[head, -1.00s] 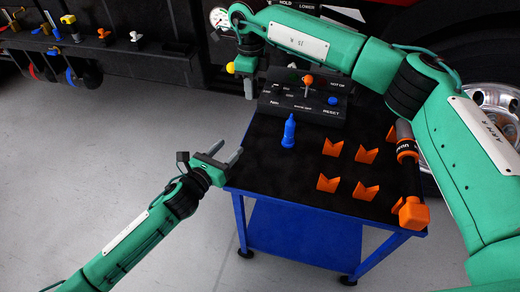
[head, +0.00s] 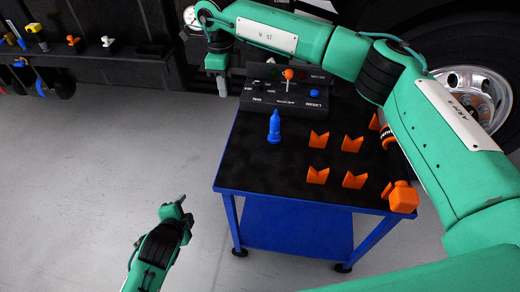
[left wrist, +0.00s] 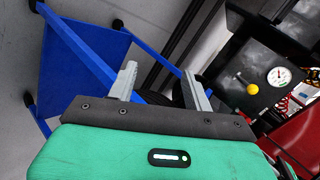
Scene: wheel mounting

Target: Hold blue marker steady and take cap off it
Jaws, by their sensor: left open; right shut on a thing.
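The blue marker (head: 274,128) stands upright on the black top of the blue table (head: 232,172), towards the back left, with a narrower upper part. Neither gripper touches it. My left gripper (head: 178,203) is low, left of the table and nearer to me, open and empty. Its two grey fingers, spread apart, show in the left wrist view (left wrist: 160,82). My right gripper (head: 222,86) is behind and left of the marker, beyond the table's back left corner. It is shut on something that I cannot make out. The marker is not seen in the left wrist view.
A black control box (head: 285,100) sits at the table's back. Several orange V-shaped blocks (head: 318,139) stand on the right half. An orange-ended tool (head: 402,197) lies along the right edge. A yellow knob (left wrist: 253,88) and gauge (left wrist: 280,77) show in the left wrist view.

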